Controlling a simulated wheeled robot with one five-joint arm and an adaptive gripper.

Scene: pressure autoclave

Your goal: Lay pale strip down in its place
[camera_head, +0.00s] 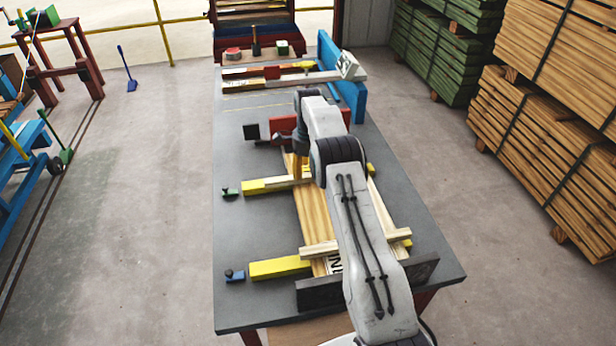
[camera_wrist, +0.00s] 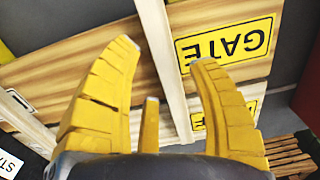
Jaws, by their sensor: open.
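My gripper (camera_head: 298,165) is over the far part of the wooden boards on the grey table; the arm hides much of it. In the head view, a pale strip (camera_head: 279,182) lies across the boards near the gripper, partly hidden by the arm. Another pale strip (camera_head: 322,247) lies across their near end. It seems to be the one at the left of the wrist view (camera_wrist: 27,120).
Yellow blocks (camera_head: 280,268) sit at the left ends of the strips. A dark bar (camera_head: 317,295) stands at the near end, a red block (camera_head: 283,124) at the far end. A blue fence (camera_head: 340,80) and more strips (camera_head: 300,80) are farther back.

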